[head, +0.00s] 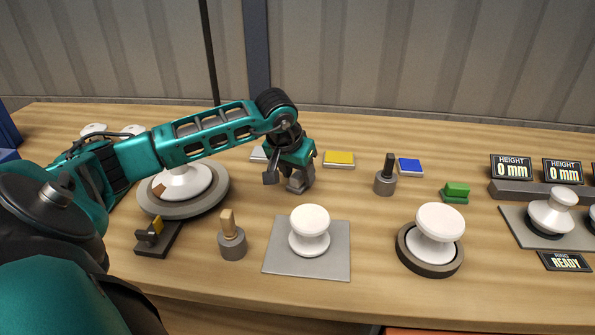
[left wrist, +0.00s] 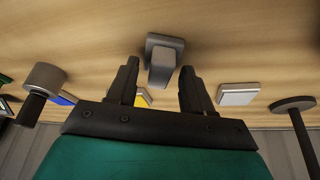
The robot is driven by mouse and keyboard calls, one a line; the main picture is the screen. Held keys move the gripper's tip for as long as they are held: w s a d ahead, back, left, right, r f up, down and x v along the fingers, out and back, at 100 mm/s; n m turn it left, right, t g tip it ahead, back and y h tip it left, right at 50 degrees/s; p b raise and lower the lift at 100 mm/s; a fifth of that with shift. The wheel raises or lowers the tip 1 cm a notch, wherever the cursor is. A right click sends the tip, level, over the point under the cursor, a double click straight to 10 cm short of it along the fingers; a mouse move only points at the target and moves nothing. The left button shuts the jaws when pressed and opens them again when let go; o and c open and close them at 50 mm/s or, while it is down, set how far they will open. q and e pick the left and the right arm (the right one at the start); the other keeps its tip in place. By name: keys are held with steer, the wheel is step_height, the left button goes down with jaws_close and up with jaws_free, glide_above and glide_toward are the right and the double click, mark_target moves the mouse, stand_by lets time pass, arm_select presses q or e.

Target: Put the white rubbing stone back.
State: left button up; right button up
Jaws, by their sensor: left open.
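A small stepped block, light grey in this light and probably the white rubbing stone (head: 298,183), stands on the table below my left gripper (head: 286,172). In the left wrist view the block (left wrist: 163,62) shows between the two spread fingers of the left gripper (left wrist: 159,75), near their tips. The fingers are open; I cannot tell whether either touches the block. A white pad (head: 258,153) lies behind the gripper, partly hidden by it; it also shows in the left wrist view (left wrist: 238,94). My right gripper is not in view.
A yellow pad (head: 339,158) and a blue pad (head: 410,167) lie at the back. A grey holder with a dark handle (head: 385,182) and a green block (head: 455,192) stand to the right. White insulators (head: 309,230) stand in front. The table between is clear.

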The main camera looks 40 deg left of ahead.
arm_select(q)
steer(key=shift+r, duration=0.45)
steer(key=v, duration=1.1)
steer(key=shift+s+r, duration=0.15)
steer(key=shift+s, duration=0.1)
steer(key=shift+d, duration=0.15)
